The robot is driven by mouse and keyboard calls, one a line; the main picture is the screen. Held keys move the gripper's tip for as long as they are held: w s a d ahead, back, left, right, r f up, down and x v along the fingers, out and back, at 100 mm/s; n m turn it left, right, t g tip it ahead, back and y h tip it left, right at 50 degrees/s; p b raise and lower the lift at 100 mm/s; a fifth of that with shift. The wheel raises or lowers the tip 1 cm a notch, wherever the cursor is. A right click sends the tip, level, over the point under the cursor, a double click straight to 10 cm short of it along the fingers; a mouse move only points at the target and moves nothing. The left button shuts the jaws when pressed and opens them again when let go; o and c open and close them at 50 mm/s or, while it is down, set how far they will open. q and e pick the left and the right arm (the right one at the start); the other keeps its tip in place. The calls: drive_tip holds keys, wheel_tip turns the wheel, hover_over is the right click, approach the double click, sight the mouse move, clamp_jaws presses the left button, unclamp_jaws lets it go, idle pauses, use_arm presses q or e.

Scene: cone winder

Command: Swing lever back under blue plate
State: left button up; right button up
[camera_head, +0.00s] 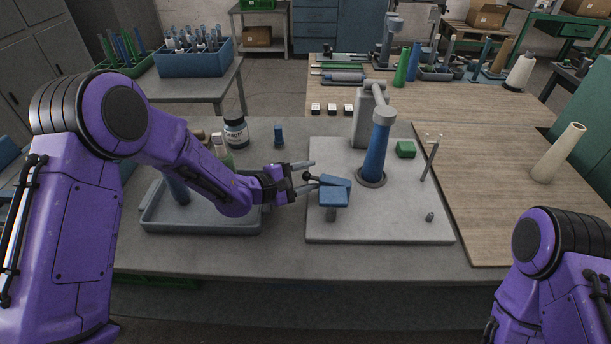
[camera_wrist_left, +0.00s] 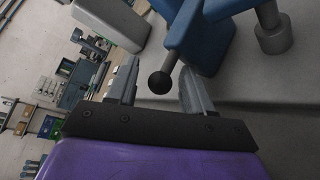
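The winder's blue plate (camera_head: 334,198) sits on a short grey post at the front left of the grey base plate. A second blue piece is just behind it. The lever (camera_head: 308,177) ends in a round black knob and sticks out to the left from the blue parts. My left gripper (camera_head: 315,174) is open, its fingers on either side of the knob. In the left wrist view the black knob (camera_wrist_left: 159,82) lies between the two fingers with a gap to each. Most of the lever's rod is hidden behind the blue part (camera_wrist_left: 195,35). My right gripper is out of view.
A grey tray (camera_head: 190,226) lies under my left forearm. A jar (camera_head: 236,132) stands behind it. A cream cone (camera_head: 558,153) is on the wooden board at right.

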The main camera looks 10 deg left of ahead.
use_arm(q)
drive_tip(key=v, duration=1)
drive_tip(key=shift+s+a, duration=0.15)
drive_tip(key=shift+a, duration=0.05)
